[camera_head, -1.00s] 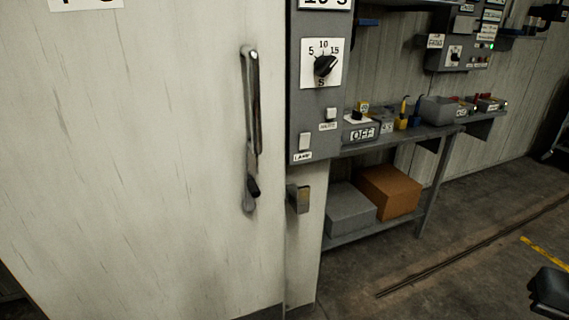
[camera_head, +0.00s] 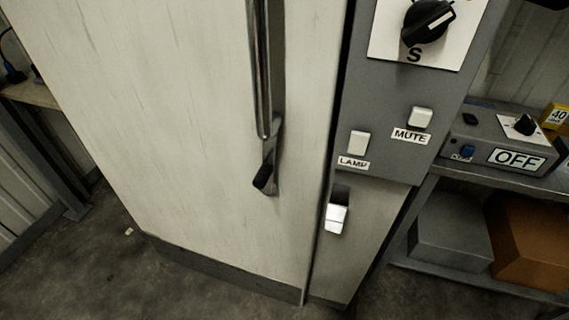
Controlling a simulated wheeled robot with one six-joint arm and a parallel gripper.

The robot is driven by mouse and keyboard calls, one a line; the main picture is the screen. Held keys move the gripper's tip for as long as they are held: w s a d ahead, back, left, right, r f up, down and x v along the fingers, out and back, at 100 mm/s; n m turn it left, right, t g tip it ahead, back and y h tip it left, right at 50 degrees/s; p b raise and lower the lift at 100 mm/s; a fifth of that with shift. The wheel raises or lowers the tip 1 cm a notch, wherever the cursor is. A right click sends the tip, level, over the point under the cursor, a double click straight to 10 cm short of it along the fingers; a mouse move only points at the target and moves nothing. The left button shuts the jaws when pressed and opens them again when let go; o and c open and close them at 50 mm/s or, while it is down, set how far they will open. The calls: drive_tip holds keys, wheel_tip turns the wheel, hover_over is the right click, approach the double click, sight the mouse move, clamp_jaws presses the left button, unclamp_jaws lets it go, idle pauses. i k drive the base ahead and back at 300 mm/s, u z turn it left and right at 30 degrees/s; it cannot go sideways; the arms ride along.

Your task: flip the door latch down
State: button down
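A tall pale cabinet door (camera_head: 190,120) fills the left and middle of the view. Its long metal handle (camera_head: 262,70) runs upright near the door's right edge, with a dark lever-like end (camera_head: 266,172) at the bottom. A small latch-like piece (camera_head: 335,219), bright white below a dark part, sits on the narrow pale strip right of the door, under the grey panel. I cannot tell for sure which of these two is the latch. The door looks shut. My gripper is not in view.
The grey control panel (camera_head: 390,150) holds a LAMP switch (camera_head: 358,143), a MUTE switch (camera_head: 420,117) and a black dial (camera_head: 428,22). A shelf at right carries an OFF box (camera_head: 500,148), with grey (camera_head: 448,235) and orange (camera_head: 535,243) boxes below. Floor shows at lower left.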

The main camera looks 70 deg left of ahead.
sight(263, 180)
drive_tip(key=u, duration=2.8)
drive_tip(key=k, duration=1.3)
drive_tip(key=u, duration=0.6)
drive_tip(key=i, duration=1.75)
drive_tip(key=z, duration=0.45)
